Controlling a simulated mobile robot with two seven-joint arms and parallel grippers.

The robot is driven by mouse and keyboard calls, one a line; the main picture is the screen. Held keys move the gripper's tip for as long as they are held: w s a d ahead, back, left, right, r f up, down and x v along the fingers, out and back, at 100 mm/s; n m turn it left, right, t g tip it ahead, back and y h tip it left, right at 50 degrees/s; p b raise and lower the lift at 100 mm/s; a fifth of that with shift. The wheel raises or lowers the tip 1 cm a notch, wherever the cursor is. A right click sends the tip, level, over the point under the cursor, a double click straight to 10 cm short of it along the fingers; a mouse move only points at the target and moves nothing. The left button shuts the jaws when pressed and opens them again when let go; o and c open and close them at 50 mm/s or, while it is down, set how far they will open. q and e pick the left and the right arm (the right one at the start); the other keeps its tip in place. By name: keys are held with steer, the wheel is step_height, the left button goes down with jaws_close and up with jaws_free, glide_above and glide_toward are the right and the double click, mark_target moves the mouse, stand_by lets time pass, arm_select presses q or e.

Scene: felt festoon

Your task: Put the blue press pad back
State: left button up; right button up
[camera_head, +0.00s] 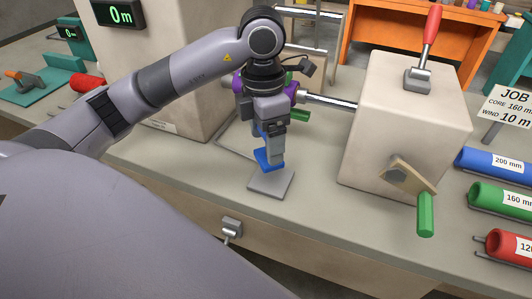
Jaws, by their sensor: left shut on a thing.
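The blue press pad (266,166) is in my left gripper (272,152), whose fingers point down and are shut on it. The pad is just above or on a small square grey plate (271,186) on the bench top; I cannot tell whether they touch. The gripper fingers hide part of the pad. My right gripper is not in view.
A beige housing (390,130) with a red lever (431,28) and a green-handled crank (425,215) stands to the right. Blue (489,161), green (495,200) and red (508,246) rolls lie at the far right. A metal shaft (330,101) runs behind my gripper. The bench in front of the plate is clear.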

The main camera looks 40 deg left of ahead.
arm_select(q)
step_height(320, 180, down, 4)
steer(key=shift+f, duration=0.1)
steer(key=shift+f, duration=0.2)
steer(key=o, duration=0.9)
steer(key=shift+r, duration=0.1)
